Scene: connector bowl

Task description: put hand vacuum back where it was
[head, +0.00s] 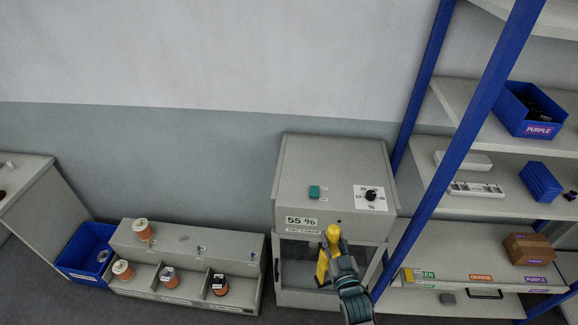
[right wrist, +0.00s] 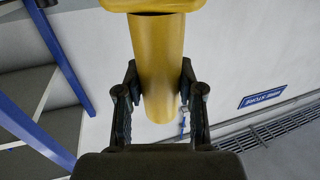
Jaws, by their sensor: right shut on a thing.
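The yellow hand vacuum (head: 333,234) is in my right gripper (head: 336,256), in front of the grey dry cabinet in the head view. In the right wrist view the vacuum (right wrist: 157,60) stands as a yellow cylinder between the two dark fingers of the gripper (right wrist: 158,95), which are shut on it. A wider yellow part shows at the top edge of that view. The place the vacuum came from cannot be told from these frames. My left gripper is not in view.
The dry cabinet (head: 330,170) stands against the wall. A blue-framed shelf (head: 470,240) with bins and boxes is at the right. A grey spool rack (head: 190,245) and a blue bin (head: 70,262) are on the left. Bare wall fills the upper left.

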